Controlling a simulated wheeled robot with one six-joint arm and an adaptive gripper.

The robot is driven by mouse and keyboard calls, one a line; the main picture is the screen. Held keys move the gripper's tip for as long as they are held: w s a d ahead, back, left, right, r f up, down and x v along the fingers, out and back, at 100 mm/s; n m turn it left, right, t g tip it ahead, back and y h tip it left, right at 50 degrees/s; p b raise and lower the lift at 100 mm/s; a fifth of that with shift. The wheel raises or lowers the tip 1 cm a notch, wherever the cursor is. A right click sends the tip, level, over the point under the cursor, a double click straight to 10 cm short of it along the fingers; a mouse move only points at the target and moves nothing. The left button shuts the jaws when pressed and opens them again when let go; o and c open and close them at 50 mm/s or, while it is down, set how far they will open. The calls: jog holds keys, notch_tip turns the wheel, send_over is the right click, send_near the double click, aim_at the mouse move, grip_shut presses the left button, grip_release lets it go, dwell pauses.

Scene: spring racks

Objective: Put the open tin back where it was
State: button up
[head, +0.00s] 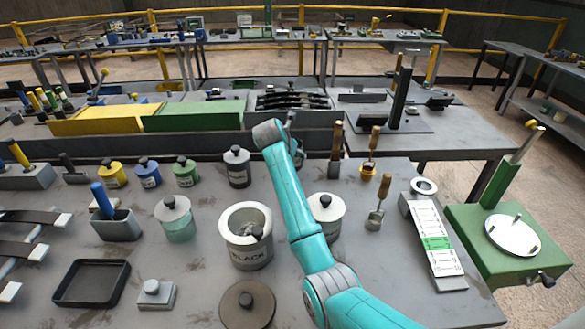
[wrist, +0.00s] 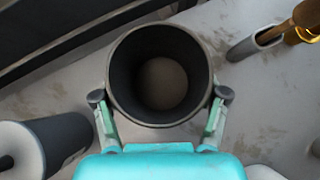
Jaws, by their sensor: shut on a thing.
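In the wrist view my gripper (wrist: 160,95) is shut on a dark, round open tin (wrist: 127,70), one finger on each side. I look down into its mouth, and a brownish round area shows inside. Whether the tin touches the bench is not clear. In the head view the teal arm hides the gripper and most or all of this tin. A dark tin with a pale lid (head: 237,170) stands to the left of the arm's end; it also shows at lower left in the wrist view (wrist: 65,135).
An open pot marked BLACK (head: 245,258) and a loose brown lid (head: 235,312) are nearer me. A lidded pale pot (head: 327,222) stands close right of the arm. Wooden-handled tools (head: 336,150) and a brass pot (head: 368,173) are right of the arm's end.

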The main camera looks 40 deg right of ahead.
jog(key=shift+a+f, duration=0.1)
jog(key=shift+f, duration=2.6)
jog(key=shift+f, duration=0.15)
jog(key=o, duration=1.4)
jog(key=shift+a+r, duration=0.2)
jog(key=shift+r, duration=0.15)
jog(key=v, duration=1.1)
jog(key=shift+s+r, duration=0.15)
jog(key=shift+r, duration=0.05)
